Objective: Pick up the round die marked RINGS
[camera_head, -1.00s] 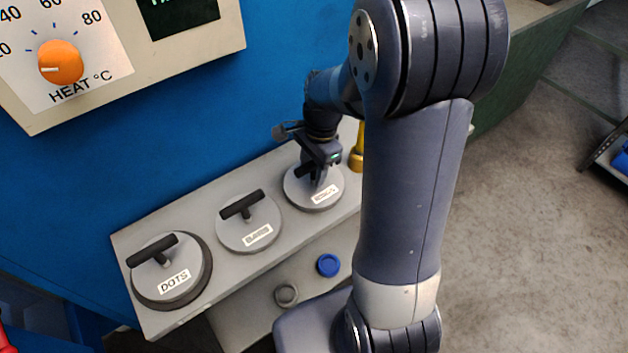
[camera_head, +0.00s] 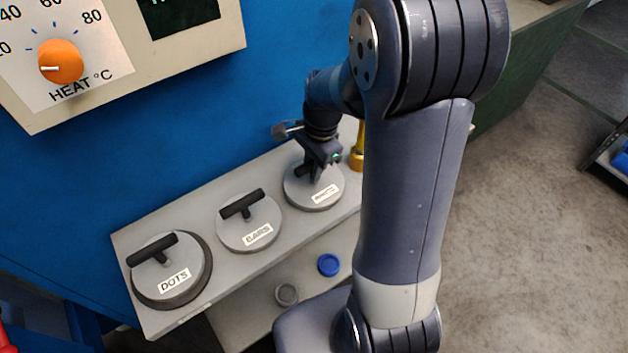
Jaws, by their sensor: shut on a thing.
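Three round grey dies with black T-handles are in a row on a grey shelf (camera_head: 228,272). The left die (camera_head: 193,264) is labelled DOTS and has a dark ring under it. The middle die (camera_head: 247,234) reads BARS. The right die (camera_head: 298,190) has a label too small to read clearly. My gripper (camera_head: 314,171) is over the right die and shut on its black handle, which it partly hides. I cannot tell whether this die is clear of the shelf.
A blue panel rises behind the shelf, with an orange HEAT knob (camera_head: 61,62) at upper left. A yellow post (camera_head: 358,150) stands close right of the right die. A blue knob (camera_head: 328,265) and a grey knob (camera_head: 286,294) are below the shelf.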

